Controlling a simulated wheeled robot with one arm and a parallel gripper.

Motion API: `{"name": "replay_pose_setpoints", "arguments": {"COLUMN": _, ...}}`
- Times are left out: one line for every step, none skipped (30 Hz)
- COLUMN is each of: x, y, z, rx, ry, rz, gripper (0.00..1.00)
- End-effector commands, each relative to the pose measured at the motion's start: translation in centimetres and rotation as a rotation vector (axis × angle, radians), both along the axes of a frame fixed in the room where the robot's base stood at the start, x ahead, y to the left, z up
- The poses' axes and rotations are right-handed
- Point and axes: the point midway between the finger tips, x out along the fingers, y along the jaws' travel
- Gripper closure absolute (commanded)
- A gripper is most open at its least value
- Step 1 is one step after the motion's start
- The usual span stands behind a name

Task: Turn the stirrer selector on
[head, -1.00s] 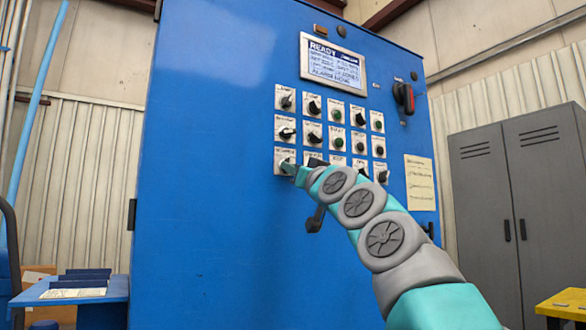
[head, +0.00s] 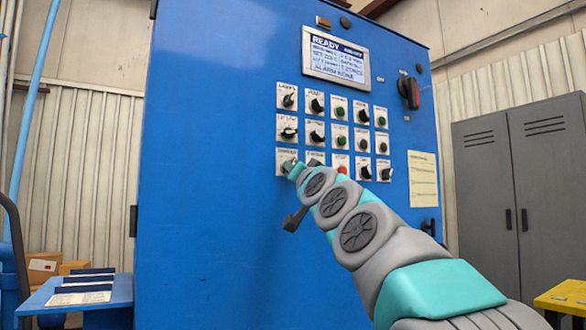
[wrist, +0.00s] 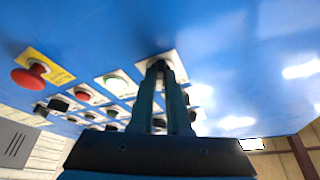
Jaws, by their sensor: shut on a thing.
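The stirrer selector (head: 286,163) appears to be the knob at the lower left corner of the control grid on the blue cabinet, on a white label plate. Its label is too blurred to read surely. My gripper (head: 292,170) is at this knob, reaching in from the lower right. In the wrist view, the two fingers (wrist: 161,72) are closed around the dark knob in front of its white plate (wrist: 180,66). The fingers hide most of the knob, so I cannot tell its exact angle.
Other selectors and green buttons (head: 340,140) fill the grid above and right. A red button (head: 342,170) sits close beside my arm. A red mushroom button (wrist: 30,76) shows in the wrist view. A display (head: 337,55) reads READY. A rotary switch (head: 409,92) is at upper right.

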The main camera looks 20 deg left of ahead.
Motion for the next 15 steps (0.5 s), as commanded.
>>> {"name": "replay_pose_setpoints", "arguments": {"x": 0.01, "y": -0.09, "z": 0.07, "rx": 0.002, "ry": -0.001, "rz": -0.001, "gripper": 1.00}}
{"name": "replay_pose_setpoints", "arguments": {"x": 0.02, "y": -0.08, "z": 0.05, "rx": 0.002, "ry": -0.001, "rz": -0.001, "gripper": 1.00}}
{"name": "replay_pose_setpoints", "arguments": {"x": 0.01, "y": -0.08, "z": 0.06, "rx": 0.002, "ry": -0.001, "rz": -0.001, "gripper": 1.00}}
{"name": "replay_pose_setpoints", "arguments": {"x": 0.01, "y": -0.08, "z": 0.06, "rx": 0.002, "ry": -0.001, "rz": -0.001, "gripper": 1.00}}
{"name": "replay_pose_setpoints", "arguments": {"x": 0.02, "y": -0.08, "z": 0.07, "rx": 0.002, "ry": -0.001, "rz": -0.001, "gripper": 1.00}}
{"name": "replay_pose_setpoints", "arguments": {"x": 0.02, "y": -0.08, "z": 0.07, "rx": 0.002, "ry": -0.001, "rz": -0.001, "gripper": 1.00}}
{"name": "replay_pose_setpoints", "arguments": {"x": 0.02, "y": -0.07, "z": 0.06, "rx": 0.002, "ry": -0.001, "rz": -0.001, "gripper": 0.83}}
{"name": "replay_pose_setpoints", "arguments": {"x": 0.01, "y": -0.07, "z": 0.07, "rx": 0.002, "ry": -0.001, "rz": -0.001, "gripper": 0.80}}
{"name": "replay_pose_setpoints", "arguments": {"x": 0.01, "y": -0.07, "z": 0.07, "rx": 0.002, "ry": -0.001, "rz": -0.001, "gripper": 0.75}}
{"name": "replay_pose_setpoints", "arguments": {"x": 0.01, "y": -0.07, "z": 0.06, "rx": 0.001, "ry": 0.000, "rz": 0.000, "gripper": 0.72}}
{"name": "replay_pose_setpoints", "arguments": {"x": 0.01, "y": -0.05, "z": 0.05, "rx": 0.001, "ry": 0.000, "rz": 0.000, "gripper": 0.68}}
{"name": "replay_pose_setpoints", "arguments": {"x": 0.01, "y": -0.05, "z": 0.05, "rx": 0.001, "ry": -0.001, "rz": -0.001, "gripper": 0.64}}
{"name": "replay_pose_setpoints", "arguments": {"x": 0.01, "y": -0.05, "z": 0.04, "rx": 0.001, "ry": -0.001, "rz": -0.001, "gripper": 0.60}}
{"name": "replay_pose_setpoints", "arguments": {"x": 0.01, "y": -0.05, "z": 0.04, "rx": 0.001, "ry": -0.001, "rz": -0.001, "gripper": 0.57}}
{"name": "replay_pose_setpoints", "arguments": {"x": 0.01, "y": -0.03, "z": 0.04, "rx": 0.001, "ry": -0.001, "rz": -0.001, "gripper": 0.55}}
